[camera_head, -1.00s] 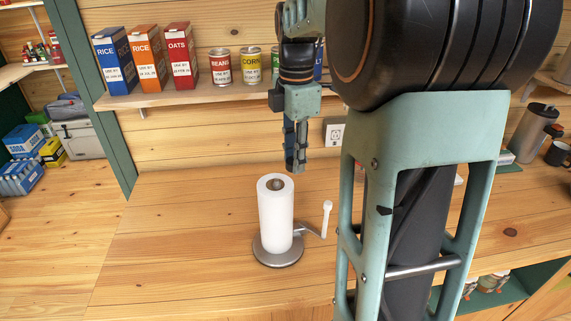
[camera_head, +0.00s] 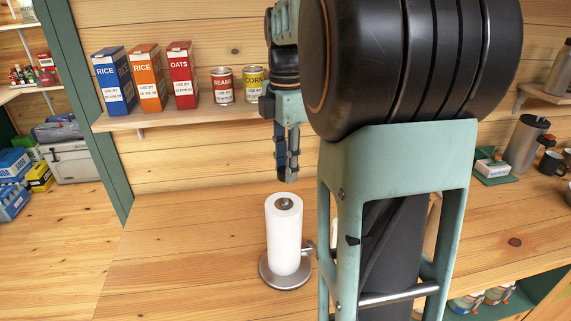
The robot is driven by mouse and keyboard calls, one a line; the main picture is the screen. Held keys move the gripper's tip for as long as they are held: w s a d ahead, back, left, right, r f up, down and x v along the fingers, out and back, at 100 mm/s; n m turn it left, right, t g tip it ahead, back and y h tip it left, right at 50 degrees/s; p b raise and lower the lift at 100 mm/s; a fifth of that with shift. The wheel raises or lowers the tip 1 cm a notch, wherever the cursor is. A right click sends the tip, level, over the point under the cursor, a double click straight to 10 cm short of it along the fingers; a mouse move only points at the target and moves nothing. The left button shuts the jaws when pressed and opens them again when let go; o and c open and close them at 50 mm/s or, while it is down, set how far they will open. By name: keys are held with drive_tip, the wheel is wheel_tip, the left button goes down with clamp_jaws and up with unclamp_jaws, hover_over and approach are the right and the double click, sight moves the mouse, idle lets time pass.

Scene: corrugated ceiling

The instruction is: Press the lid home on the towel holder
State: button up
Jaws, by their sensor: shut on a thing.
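The towel holder has a round metal base (camera_head: 286,281) and stands upright on the wooden counter. A white paper roll (camera_head: 284,240) sits on it. A small round grey metal piece (camera_head: 284,203) shows in the roll's core; I cannot tell whether it is the lid or the post's end. My gripper (camera_head: 288,175) points down above the roll top, a short gap apart from it in the picture. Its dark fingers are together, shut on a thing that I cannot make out. No separate lid is plainly visible. The holder's side arm (camera_head: 308,248) is mostly hidden behind my arm.
A wall shelf (camera_head: 165,112) behind holds rice and oats boxes (camera_head: 182,75) and cans (camera_head: 222,85). My own arm covers the centre right. A grey canister (camera_head: 526,143) and a mug (camera_head: 553,161) stand at the right. The counter left of the holder is clear.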

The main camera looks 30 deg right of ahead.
sight(286, 200)
wheel_tip(286, 200, down, 4)
drive_tip(key=b, duration=0.3)
drive_tip(key=shift+f+b, duration=0.6)
drive_tip(key=shift+f, duration=0.45)
drive_tip(key=shift+f, duration=0.55)
idle(1.6)
drive_tip(key=o, duration=0.8)
drive_tip(key=shift+o, duration=0.9)
drive_tip(key=o, duration=0.4)
drive_tip(key=shift+c, duration=0.2)
